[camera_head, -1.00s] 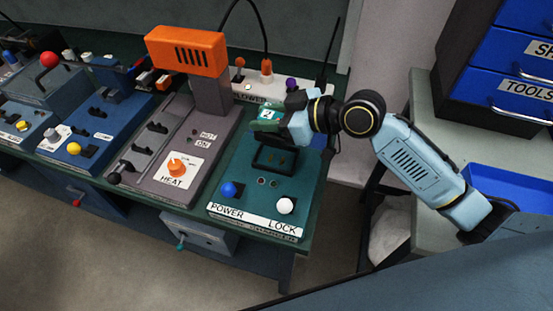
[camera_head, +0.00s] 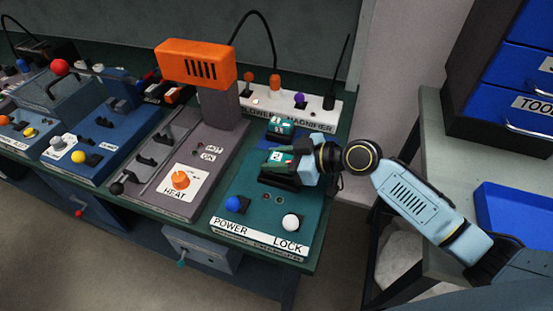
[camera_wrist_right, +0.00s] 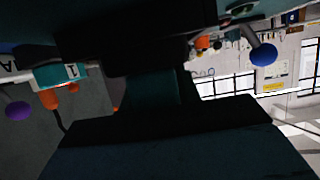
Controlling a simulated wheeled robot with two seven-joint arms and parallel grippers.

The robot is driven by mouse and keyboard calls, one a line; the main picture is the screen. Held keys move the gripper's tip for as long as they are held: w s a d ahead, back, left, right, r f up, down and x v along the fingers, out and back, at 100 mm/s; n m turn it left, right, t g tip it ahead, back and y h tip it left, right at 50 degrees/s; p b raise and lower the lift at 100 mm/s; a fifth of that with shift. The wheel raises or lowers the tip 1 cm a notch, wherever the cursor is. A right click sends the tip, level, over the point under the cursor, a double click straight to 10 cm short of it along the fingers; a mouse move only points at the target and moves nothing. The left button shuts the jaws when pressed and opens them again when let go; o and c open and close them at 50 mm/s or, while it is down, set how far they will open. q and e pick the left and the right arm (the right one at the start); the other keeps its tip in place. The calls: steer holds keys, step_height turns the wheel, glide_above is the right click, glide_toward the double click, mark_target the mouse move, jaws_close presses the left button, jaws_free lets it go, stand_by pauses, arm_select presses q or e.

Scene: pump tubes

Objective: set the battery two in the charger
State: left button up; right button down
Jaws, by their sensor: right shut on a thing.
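Battery two (camera_head: 278,158), a green block with a white "2" label, is at the black slot (camera_head: 280,181) of the teal charger (camera_head: 252,190). Its lower part meets the slot's frame in the picture; I cannot tell whether it is fully seated. My right gripper (camera_head: 301,164) is shut on battery two from the right side. In the right wrist view, dark gripper parts fill the middle and hide the contact. The charger has a blue POWER knob (camera_head: 236,204) and a white LOCK knob (camera_head: 291,222). My left gripper is not in view.
Battery one (camera_head: 281,128) stands just behind battery two. A blue tray (camera_head: 515,215) is at right.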

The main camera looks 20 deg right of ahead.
steer(key=c, duration=1)
jaws_free()
steer(key=shift+r, duration=0.15)
steer(key=v, duration=1.2)
steer(key=shift+s, duration=0.1)
